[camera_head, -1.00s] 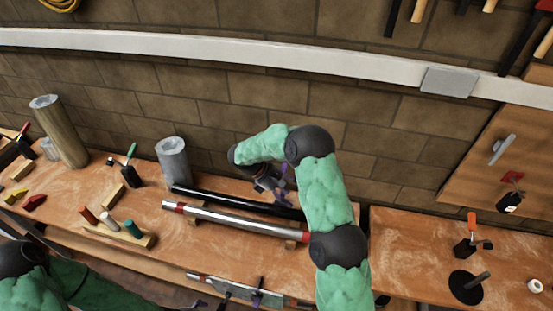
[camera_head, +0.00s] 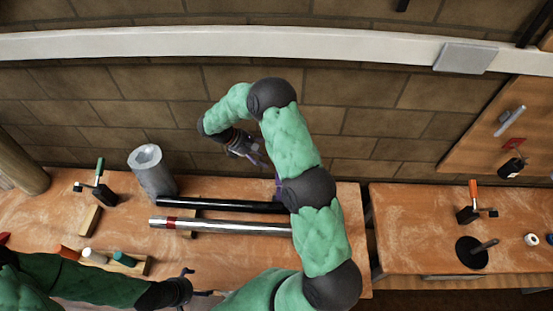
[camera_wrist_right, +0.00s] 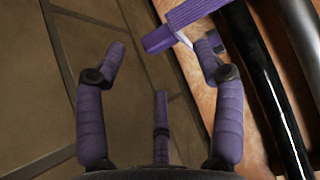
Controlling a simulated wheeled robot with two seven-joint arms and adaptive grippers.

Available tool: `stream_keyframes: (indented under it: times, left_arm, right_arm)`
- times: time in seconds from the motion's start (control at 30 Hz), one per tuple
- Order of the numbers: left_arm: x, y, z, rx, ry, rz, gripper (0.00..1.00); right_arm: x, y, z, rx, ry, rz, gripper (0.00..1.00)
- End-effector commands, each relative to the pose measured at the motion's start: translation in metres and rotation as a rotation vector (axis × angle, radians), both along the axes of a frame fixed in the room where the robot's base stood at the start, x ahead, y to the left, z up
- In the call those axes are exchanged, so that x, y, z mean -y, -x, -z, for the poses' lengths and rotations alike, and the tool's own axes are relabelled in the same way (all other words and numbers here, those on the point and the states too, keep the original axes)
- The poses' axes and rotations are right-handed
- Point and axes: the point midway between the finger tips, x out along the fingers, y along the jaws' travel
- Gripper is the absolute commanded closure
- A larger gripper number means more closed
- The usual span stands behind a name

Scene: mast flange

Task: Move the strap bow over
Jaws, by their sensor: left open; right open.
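A purple ribbed piece, which I take to be the strap bow (camera_wrist_right: 200,11), shows at the top of the right wrist view, beside the black tube (camera_wrist_right: 262,90). In the head view a small purple part (camera_head: 277,187) shows at the black tube (camera_head: 225,204), partly hidden by my right arm. My right gripper (camera_head: 256,160) is open, up by the wall behind the tubes. In the wrist view its fingers (camera_wrist_right: 162,60) are spread with nothing between them; one fingertip overlaps the purple piece, and contact is unclear. My left gripper (camera_head: 196,284) is open at the bench's front edge.
A silver tube (camera_head: 230,227) with a red band lies in front of the black one. A grey cylinder (camera_head: 152,172) stands at their left end. A rack of coloured pegs (camera_head: 140,266) sits front left. A gap separates the right bench (camera_head: 415,225).

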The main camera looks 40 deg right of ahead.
Motion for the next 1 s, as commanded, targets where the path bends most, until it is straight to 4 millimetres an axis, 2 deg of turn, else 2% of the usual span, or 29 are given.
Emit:
stream_keyframes:
  times: [0.2, 0.4, 0.6, 0.87, 1.0]
  left_arm:
    - [0.000, -0.001, -0.009, 0.003, -0.001, -0.001, 0.05]
    - [0.000, -0.001, -0.013, 0.002, 0.000, -0.001, 0.05]
    - [0.000, -0.001, -0.014, 0.003, -0.001, -0.001, 0.05]
    - [0.000, -0.001, -0.014, 0.003, -0.001, -0.001, 0.05]
    - [0.000, -0.001, -0.014, 0.003, -0.001, -0.001, 0.05]
  right_arm:
    - [0.023, 0.017, 0.027, -0.004, -0.001, 0.002, 0.31]
    - [0.038, 0.027, 0.046, -0.002, 0.000, 0.000, 0.31]
    - [0.043, 0.031, 0.054, -0.001, -0.001, 0.001, 0.31]
    - [0.044, 0.031, 0.054, 0.000, 0.000, 0.000, 0.31]
    - [0.044, 0.031, 0.054, 0.000, 0.000, 0.000, 0.71]
